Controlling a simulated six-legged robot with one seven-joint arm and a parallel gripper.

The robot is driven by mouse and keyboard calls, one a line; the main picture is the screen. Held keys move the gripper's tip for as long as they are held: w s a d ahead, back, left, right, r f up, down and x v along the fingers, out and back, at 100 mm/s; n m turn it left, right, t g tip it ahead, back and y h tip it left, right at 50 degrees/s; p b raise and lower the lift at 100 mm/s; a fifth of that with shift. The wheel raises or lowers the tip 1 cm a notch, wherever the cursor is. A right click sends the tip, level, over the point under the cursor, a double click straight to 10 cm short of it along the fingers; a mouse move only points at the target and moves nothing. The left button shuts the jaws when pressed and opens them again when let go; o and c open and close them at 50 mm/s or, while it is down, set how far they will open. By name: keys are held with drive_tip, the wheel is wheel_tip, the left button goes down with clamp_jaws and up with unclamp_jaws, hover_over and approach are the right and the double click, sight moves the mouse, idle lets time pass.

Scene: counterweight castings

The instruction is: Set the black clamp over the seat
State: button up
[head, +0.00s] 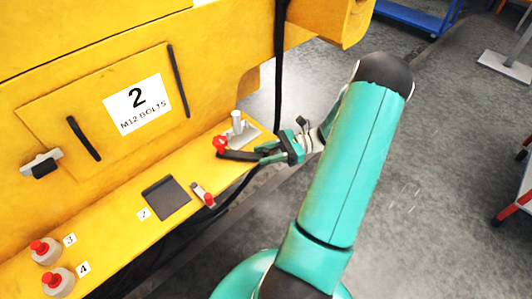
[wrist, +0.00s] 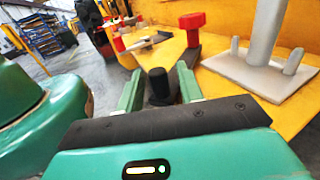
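The black clamp (head: 239,155) is a dark flat bar with a red knob at its far end. It also shows in the wrist view (wrist: 187,60), with a black upright peg near my fingers. My gripper (head: 267,154) has its two green fingers on either side of the bar's near end and appears shut on it. What I take as the seat (head: 247,137) is a grey plate with a tall post and small pegs. In the wrist view the seat (wrist: 250,76) is right of the clamp. The clamp lies beside the post, not over it; any contact with the ledge is unclear.
The yellow ledge (head: 115,221) also carries a dark square pad (head: 166,199), a small red-tipped metal piece (head: 202,194) and two red-topped buttons (head: 45,251) (head: 58,281). A yellow wall (head: 60,105) rises behind. A black cable (head: 279,70) hangs near my gripper. Open floor lies right.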

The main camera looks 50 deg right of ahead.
drive_tip(key=v, duration=1.4)
drive_tip(key=shift+a, duration=0.15)
